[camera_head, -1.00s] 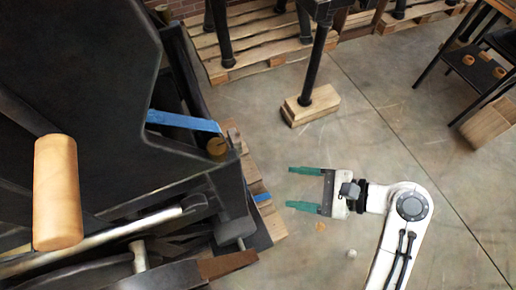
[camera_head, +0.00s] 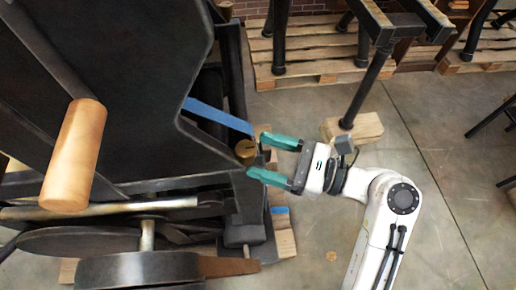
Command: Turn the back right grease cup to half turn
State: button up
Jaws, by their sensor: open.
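A small round brass-coloured grease cup (camera_head: 246,152) sits on the side of the dark press (camera_head: 110,75), just below the end of a blue strip. My gripper (camera_head: 254,156) has two green fingers and reaches in from the right. Its fingers are open, one tip above and one tip below the cup's right side. I cannot tell whether either finger touches the cup. How far the cup is turned does not show clearly.
A wooden handle (camera_head: 75,155) stands out at the left of the press. A blue strip (camera_head: 217,116) runs down to the cup. A wooden block (camera_head: 352,127) under a dark leg and pallets (camera_head: 330,60) lie behind.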

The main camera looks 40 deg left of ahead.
aim_at(246, 152)
jog(key=shift+x, duration=1.1)
jog(key=shift+c, duration=0.4)
jog(key=c, duration=1)
jog(key=shift+r+m+t+p, duration=0.3)
jog(key=shift+t+p, duration=0.3)
jog(key=shift+p, duration=0.65)
jog(key=shift+s+f+m+t+y+p, duration=0.15)
jog(key=shift+m+t+y+p, duration=0.25)
jog(key=shift+p, duration=0.3)
jog(key=shift+f, duration=0.15)
jog(key=o, duration=1.1)
